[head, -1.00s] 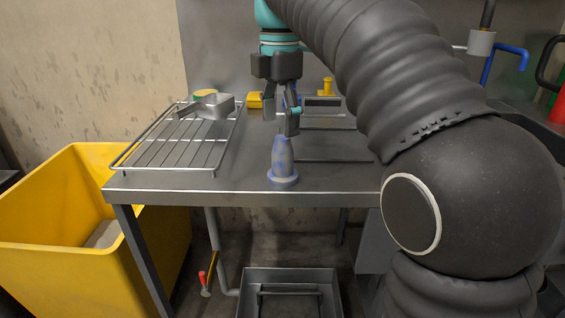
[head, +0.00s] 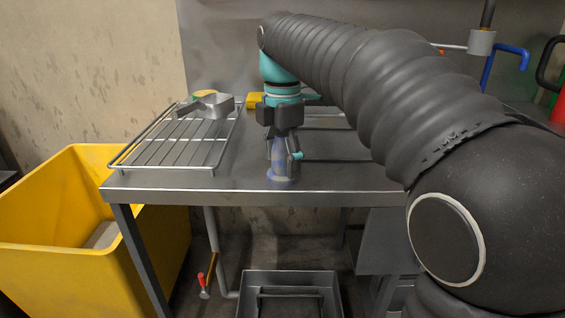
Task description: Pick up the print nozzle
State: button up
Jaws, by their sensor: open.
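The print nozzle (head: 279,171) is a blue-grey tapered piece with a wide round base. It stands upright on the metal table (head: 210,188), near its front edge. My gripper (head: 281,157) points straight down over it. The fingers are open and sit on both sides of the nozzle's upper part. The gripper hides the nozzle's top. I cannot tell whether the fingers touch it.
A wire rack (head: 170,150) lies on the table's left side, with a grey metal scoop-like piece (head: 211,105) behind. A yellow block (head: 255,101) is at the back. A yellow bin (head: 60,235) stands left. A metal tray (head: 290,282) is below.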

aim_at(282, 134)
jog(key=shift+c, duration=0.2)
jog(key=c, duration=1.3)
jog(key=shift+r, duration=0.6)
notch_tip(282, 134, up, 3)
jog(key=shift+w+p, duration=0.1)
jog(key=shift+p, duration=0.4)
jog(key=shift+s+d+r, duration=0.15)
jog(key=shift+d+r, duration=1)
jog(key=shift+d, duration=0.8)
jog(key=shift+s+d+r, duration=0.1)
jog(key=shift+d+r, duration=1)
jog(key=shift+d, duration=0.85)
jog(key=shift+s+d+r, duration=0.15)
jog(key=shift+d+r, duration=1)
jog(key=shift+d, duration=0.8)
